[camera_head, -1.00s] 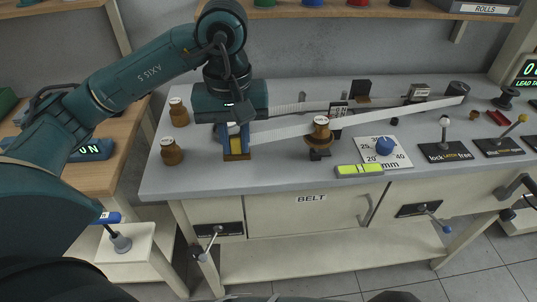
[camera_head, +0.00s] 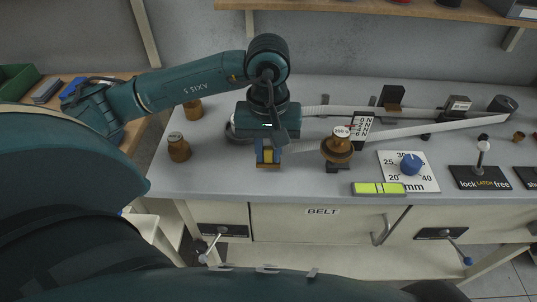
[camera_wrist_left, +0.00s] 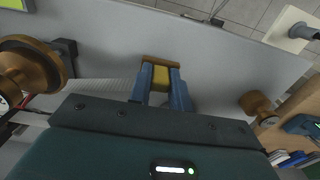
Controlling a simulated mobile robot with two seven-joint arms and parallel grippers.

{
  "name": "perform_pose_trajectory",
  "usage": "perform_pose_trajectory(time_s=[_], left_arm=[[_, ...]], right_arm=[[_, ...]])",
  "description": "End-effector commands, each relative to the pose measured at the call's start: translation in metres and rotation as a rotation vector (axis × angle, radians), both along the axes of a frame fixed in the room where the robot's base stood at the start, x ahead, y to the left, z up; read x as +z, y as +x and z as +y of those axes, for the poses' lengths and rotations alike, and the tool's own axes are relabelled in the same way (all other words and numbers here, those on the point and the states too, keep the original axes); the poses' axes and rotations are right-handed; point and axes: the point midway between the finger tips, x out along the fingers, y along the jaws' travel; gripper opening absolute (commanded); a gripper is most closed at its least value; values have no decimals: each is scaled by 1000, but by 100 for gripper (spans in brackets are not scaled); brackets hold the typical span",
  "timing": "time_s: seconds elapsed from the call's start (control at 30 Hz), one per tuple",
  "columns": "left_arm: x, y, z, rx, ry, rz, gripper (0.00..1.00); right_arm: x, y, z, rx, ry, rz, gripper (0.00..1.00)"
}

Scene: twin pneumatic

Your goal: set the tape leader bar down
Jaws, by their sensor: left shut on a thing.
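My left gripper (camera_head: 268,158) points down over the front left part of the grey bench. Its blue fingers are shut on the tape leader bar, a brown bar with a yellow middle (camera_head: 268,165). In the left wrist view the bar (camera_wrist_left: 160,62) shows between the blue fingertips (camera_wrist_left: 161,80). The white tape (camera_head: 420,130) runs from near the gripper, past the brown spool weight (camera_head: 337,146), to the dark roller (camera_head: 503,104) at the back right. I cannot tell whether the bar touches the bench top. My right gripper is not in view.
Brown weights (camera_head: 179,147) stand left of the gripper. To the right are a dial plate with a blue knob (camera_head: 410,164), a yellow-green level (camera_head: 379,189) and a latch lever (camera_head: 483,155). The bench's front edge lies close below the bar.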

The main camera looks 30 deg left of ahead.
Motion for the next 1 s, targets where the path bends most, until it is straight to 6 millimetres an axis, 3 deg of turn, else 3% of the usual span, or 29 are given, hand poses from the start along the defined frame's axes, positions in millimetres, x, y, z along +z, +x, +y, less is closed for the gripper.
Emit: perform_pose_trajectory(time_s=[0.13, 0.5, 0.53, 0.6, 0.77, 1.0], left_arm=[[-20, 0, 0, -1, 0, 1, 0], [-26, 0, 0, -1, 1, -1, 0], [-24, 0, 0, 0, 1, -1, 22], [-24, 0, 0, 0, 1, 1, 28], [-24, 0, 0, 0, 1, 1, 41], [-23, 0, 0, 0, 0, 0, 41]], right_arm=[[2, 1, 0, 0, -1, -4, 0], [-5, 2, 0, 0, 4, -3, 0], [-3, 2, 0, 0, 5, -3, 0], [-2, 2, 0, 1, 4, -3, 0], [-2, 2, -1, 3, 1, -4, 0], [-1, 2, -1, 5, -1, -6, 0]])
